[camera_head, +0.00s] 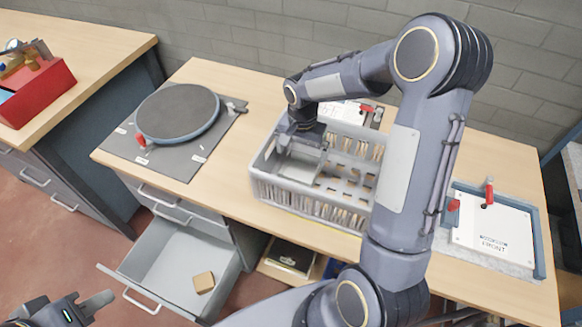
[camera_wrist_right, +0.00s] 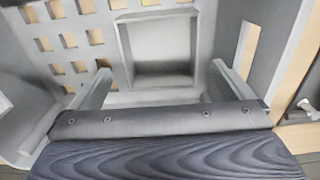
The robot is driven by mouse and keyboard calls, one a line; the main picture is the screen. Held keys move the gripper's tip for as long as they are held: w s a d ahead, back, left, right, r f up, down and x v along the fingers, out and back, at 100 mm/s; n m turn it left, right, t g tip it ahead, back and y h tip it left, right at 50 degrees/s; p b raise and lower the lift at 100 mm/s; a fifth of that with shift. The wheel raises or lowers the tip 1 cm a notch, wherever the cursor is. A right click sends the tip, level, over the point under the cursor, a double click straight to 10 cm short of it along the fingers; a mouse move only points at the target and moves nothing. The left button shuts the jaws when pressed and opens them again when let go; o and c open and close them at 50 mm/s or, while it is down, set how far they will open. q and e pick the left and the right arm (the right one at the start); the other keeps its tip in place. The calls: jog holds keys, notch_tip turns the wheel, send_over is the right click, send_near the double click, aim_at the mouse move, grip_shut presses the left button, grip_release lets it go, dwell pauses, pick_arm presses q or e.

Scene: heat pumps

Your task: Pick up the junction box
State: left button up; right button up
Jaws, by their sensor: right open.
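The junction box, an open-faced light grey square box (camera_wrist_right: 160,45), lies in the grey slotted crate (camera_head: 262,178) on the bench. In the head view the box (camera_head: 298,168) shows just below my right gripper (camera_head: 304,143), which partly hides it. My right gripper is open and reaches down into the crate. In the right wrist view its two fingers stand wide apart, one toward each side of the box, with nothing held between them. My left gripper (camera_head: 88,304) is at the lower left corner, away from the bench, cut off by the frame.
The crate's walls surround the right gripper. A round grey turntable (camera_head: 178,110) is on the left of the bench, and a white plate in a blue fixture (camera_head: 495,235) is on the right. An open drawer (camera_head: 180,265) juts out below. A red bin (camera_head: 38,92) stands on the left bench.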

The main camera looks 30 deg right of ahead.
aim_at(300, 174)
notch_tip(300, 174, down, 6)
jog(key=shift+f+p, duration=0.15)
jog(key=shift+p, duration=0.5)
jog(key=shift+c, duration=0.4)
jog(key=c, duration=0.7)
